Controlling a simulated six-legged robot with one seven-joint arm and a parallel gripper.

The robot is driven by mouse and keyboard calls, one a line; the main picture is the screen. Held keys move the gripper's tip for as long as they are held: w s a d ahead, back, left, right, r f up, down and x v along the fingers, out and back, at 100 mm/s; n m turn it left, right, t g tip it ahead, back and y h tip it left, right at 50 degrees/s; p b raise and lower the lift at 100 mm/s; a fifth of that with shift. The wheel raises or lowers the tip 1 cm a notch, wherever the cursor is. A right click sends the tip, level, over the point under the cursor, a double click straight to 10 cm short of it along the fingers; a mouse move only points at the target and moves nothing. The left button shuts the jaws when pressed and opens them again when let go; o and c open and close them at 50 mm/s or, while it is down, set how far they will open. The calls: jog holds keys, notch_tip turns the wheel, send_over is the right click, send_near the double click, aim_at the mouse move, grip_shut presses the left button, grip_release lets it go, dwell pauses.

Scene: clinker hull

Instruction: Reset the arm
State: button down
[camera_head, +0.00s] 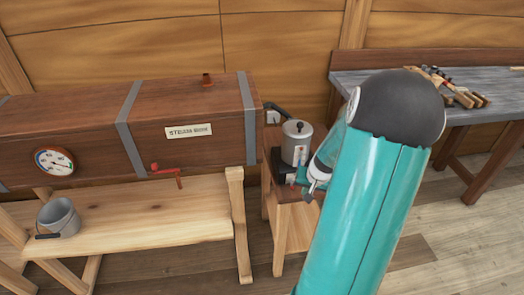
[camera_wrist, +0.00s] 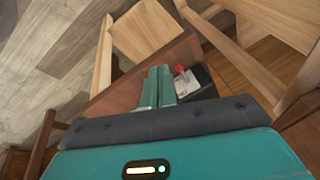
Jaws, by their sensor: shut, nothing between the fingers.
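My teal arm crosses the right half of the head view and hides part of the floor and bench behind it. In the wrist view my gripper (camera_wrist: 159,72) shows two teal fingers side by side, shut with nothing between them. They point over a small wooden stand. In the head view the arm's end is beside the metal pot (camera_head: 297,143) on the stand (camera_head: 287,205), and the fingers are mostly hidden. A dark base with a red-knobbed switch (camera_wrist: 182,72) lies just right of the fingers in the wrist view.
A long wooden steam box (camera_head: 90,128) with a gauge (camera_head: 54,161) and red valve (camera_head: 168,170) rests above a pale bench (camera_head: 130,225). A grey bucket (camera_head: 59,217) stands on the bench. A workbench (camera_head: 475,92) with tools is at right. Floor shows at lower right.

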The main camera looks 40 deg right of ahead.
jog(key=w+a+r+n, duration=0.3)
jog(key=a+r, duration=0.5)
jog(key=a, duration=0.2)
jog(key=w+a+r+n, duration=0.2)
jog(key=a+r, duration=0.6)
jog(key=a, duration=0.1)
jog(key=s+a+r+n, duration=0.1)
jog(key=s+a+r, duration=0.2)
jog(key=a, duration=0.3)
jog(key=s+a+r+n+t, duration=0.1)
jog(key=s+a+r+n, duration=0.1)
jog(key=s+a+r, duration=0.1)
jog(key=s+a+r+n+t+y, duration=0.1)
jog(key=s+a+r, duration=0.3)
jog(key=a, duration=0.4)
jog(key=shift+s+a+n, duration=0.15)
jog(key=shift+a+n, duration=0.15)
jog(key=shift+n, duration=0.3)
